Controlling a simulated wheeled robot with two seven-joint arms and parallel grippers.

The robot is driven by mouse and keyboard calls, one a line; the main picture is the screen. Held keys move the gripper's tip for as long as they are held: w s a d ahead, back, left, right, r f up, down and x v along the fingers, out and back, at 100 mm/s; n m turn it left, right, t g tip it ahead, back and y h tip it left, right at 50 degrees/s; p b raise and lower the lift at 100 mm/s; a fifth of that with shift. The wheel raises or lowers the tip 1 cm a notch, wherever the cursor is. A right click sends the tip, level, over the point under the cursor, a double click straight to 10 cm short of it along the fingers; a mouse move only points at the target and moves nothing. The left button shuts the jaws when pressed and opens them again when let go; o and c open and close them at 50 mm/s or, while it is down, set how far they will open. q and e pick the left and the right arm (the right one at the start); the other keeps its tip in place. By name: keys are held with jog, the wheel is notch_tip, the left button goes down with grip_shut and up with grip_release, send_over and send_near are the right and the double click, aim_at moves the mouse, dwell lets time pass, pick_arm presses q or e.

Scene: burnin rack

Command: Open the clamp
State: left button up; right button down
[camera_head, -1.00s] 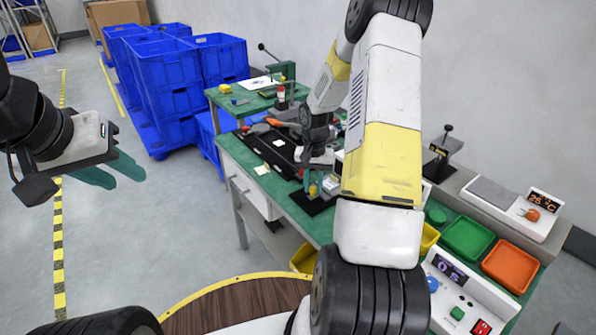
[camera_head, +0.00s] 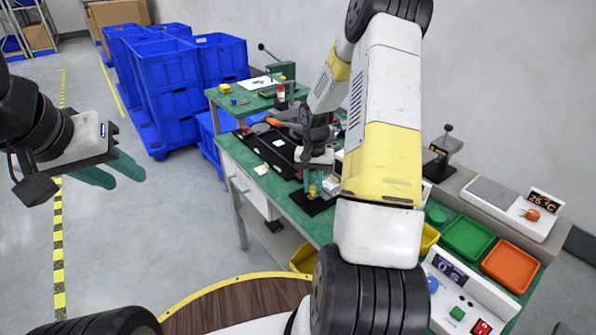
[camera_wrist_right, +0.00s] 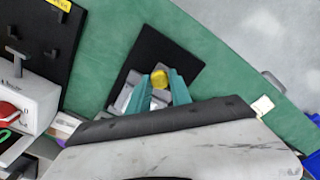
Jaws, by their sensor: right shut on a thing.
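The clamp is a small grey fixture with a yellow knob (camera_wrist_right: 159,79) on a black base plate (camera_wrist_right: 157,47), which lies on the green bench. In the head view the base plate (camera_head: 318,206) shows below my right gripper (camera_head: 308,182). In the right wrist view my right gripper (camera_wrist_right: 160,90) points down, its teal fingers on either side of the yellow-tipped part. It is shut on this part; the exact contact is partly hidden. My left gripper (camera_head: 121,173) is at the far left, empty, with teal fingers apart, over open floor.
A black tray (camera_head: 266,151) lies behind the base plate on the bench. Green (camera_head: 467,238) and orange (camera_head: 509,264) bins and a control box (camera_head: 462,296) stand at right. Stacked blue crates (camera_head: 170,85) stand behind. The floor at left is clear.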

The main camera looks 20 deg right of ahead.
jog(key=shift+s+a, duration=0.2)
jog(key=shift+a, duration=0.45)
jog(key=shift+s+a, duration=0.25)
jog(key=shift+a, duration=0.35)
jog(key=shift+s+a, duration=0.2)
jog(key=shift+a, duration=0.45)
jog(key=c, duration=1.2)
grip_release()
jog(key=shift+a, duration=0.1)
jog(key=shift+o, duration=0.2)
jog(key=shift+r, duration=0.1)
jog(key=shift+r, duration=0.35)
notch_tip(320, 180, up, 7)
